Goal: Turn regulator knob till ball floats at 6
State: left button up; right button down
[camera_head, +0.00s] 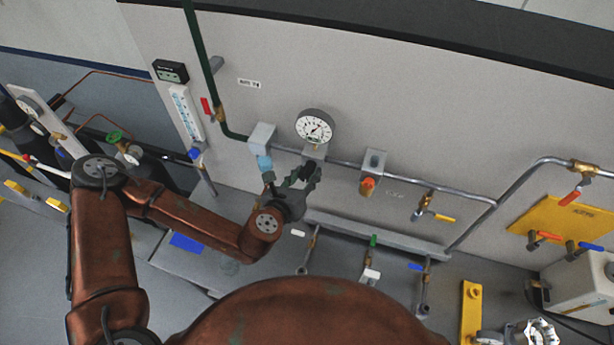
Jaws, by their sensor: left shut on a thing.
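The black regulator knob (306,172) sits on the pipe below a round white dial gauge (314,127). My left gripper (303,178) reaches up from below and is shut on this knob, its fingers hiding most of it. The flowmeter (187,114) is a tall white scale with blue marks on the wall at left, with a blue valve handle (195,154) under it. Its ball and numbers are too small to read. My right gripper is not in view.
A grey box (262,137) with a light blue part below it is close left of my gripper. An orange knob (368,184) and a yellow-handled valve (425,205) are along the pipe to the right. A yellow panel (560,222) hangs at far right.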

pick_arm(q)
jog(key=shift+a+f+n+h+b, duration=0.2)
jog(key=shift+n+h+b, duration=0.1)
jog(key=shift+n+b, duration=0.35)
jog(key=shift+n+h+b, duration=0.8)
jog(key=shift+n+b, duration=0.3)
jog(key=shift+n, duration=0.05)
jog(key=shift+r+n+h+b, duration=0.1)
jog(key=shift+n+h+b, duration=0.4)
jog(key=shift+n+b, duration=0.2)
jog(key=shift+d, duration=0.1)
jog(key=o, duration=1.2)
